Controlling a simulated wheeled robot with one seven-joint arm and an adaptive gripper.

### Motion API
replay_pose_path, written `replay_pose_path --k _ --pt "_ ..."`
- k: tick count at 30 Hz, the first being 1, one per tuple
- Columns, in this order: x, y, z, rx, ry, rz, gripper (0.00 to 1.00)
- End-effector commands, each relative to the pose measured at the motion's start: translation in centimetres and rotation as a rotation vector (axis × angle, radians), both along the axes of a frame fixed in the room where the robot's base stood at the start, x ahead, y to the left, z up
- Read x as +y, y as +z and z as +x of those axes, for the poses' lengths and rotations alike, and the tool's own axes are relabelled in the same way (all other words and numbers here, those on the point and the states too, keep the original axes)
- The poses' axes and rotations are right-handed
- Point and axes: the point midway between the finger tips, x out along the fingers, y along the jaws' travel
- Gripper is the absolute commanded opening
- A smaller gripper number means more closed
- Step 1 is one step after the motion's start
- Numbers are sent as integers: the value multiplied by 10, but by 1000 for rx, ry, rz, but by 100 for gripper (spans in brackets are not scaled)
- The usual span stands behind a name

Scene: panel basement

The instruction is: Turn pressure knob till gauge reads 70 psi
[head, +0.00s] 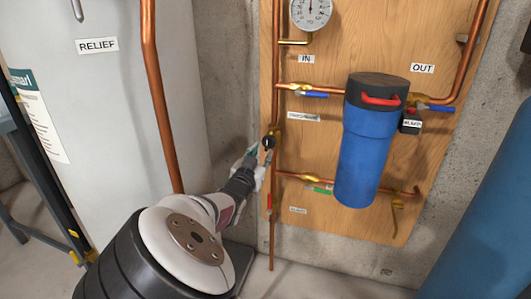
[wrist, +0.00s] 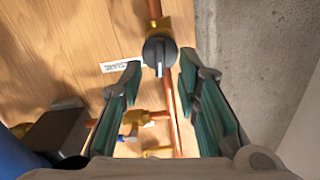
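The pressure knob (head: 268,142) is small and dark, on a brass fitting at the left edge of the wooden board. In the wrist view the knob (wrist: 159,52) shows a raised bar across its face. My gripper (head: 258,155) is just left of and below it in the head view. In the wrist view my gripper (wrist: 160,72) is open, with green-padded fingers apart. The knob lies between and just beyond the fingertips, with visible space on both sides. The round white gauge (head: 311,12) is at the top of the head view; its reading is too small to tell.
A blue filter housing (head: 366,150) with a red handle hangs right of the knob. Copper pipes and blue-handled valves (head: 313,94) surround it. A white tank (head: 130,110) stands left, a blue tank (head: 490,220) right. A small label (wrist: 121,66) is beside the knob.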

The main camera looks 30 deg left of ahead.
Motion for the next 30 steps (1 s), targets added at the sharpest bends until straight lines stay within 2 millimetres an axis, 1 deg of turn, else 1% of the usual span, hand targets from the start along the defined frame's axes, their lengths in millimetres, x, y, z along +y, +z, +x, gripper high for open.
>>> replay_pose_path --k 1,3,7,12,19,20,21,23,24,30 --pt "2 -2 9 -1 0 1 30" --pt "4 -1 19 -1 0 1 30" --pt "7 -1 32 -1 0 1 30" --pt "10 0 38 1 1 1 30" --pt "10 0 38 1 1 1 30" --pt "9 0 38 1 1 0 28" --pt "9 0 38 1 1 1 19" --pt "9 0 38 1 1 1 5" --pt "9 0 38 1 1 1 0" --pt "9 0 38 1 0 0 0"
